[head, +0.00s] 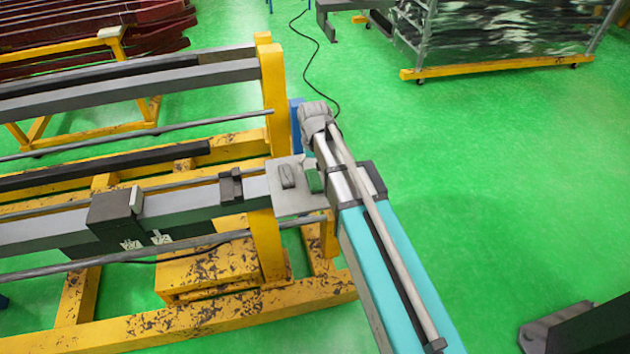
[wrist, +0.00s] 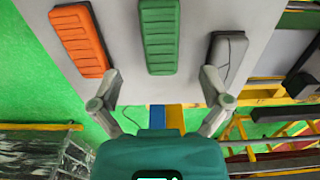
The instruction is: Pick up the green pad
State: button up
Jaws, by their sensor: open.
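The green pad (wrist: 159,36) is an upright ribbed block on a grey plate (wrist: 120,20) in the wrist view, between an orange pad (wrist: 79,40) and a dark grey pad (wrist: 223,60). In the head view the green pad (head: 314,181) shows partly beside my arm, with the grey pad (head: 287,176) to its left. The orange pad is hidden there. My gripper (wrist: 160,74) is open and empty, its fingers spread to either side of the green pad's lower end in the picture. Contact with the pad cannot be told. My gripper's fingers are hidden in the head view.
The plate (head: 296,203) sits at the end of a yellow frame with long grey bars (head: 180,205). A dark block (head: 115,210) sits on a bar to the left. A yellow upright post (head: 274,95) stands behind the plate. Green floor (head: 490,170) is open to the right.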

aim_at(314, 178)
jog(key=shift+s+f+b, duration=0.1)
jog(key=shift+f+b, duration=2.3)
jog(key=shift+f, duration=0.1)
jog(key=c, duration=1.2)
jog(key=shift+r, duration=0.2)
jog(key=shift+c, duration=0.2)
notch_tip(314, 178, up, 2)
jog(key=shift+r+p, duration=0.1)
jog(key=shift+p, duration=1.15)
jog(key=s+d+r+p, duration=0.2)
jog(key=s+r+p, duration=0.8)
jog(key=s, duration=0.3)
jog(key=shift+s+r+p, duration=0.2)
jog(key=shift+s+p, duration=0.1)
jog(key=shift+s, duration=0.1)
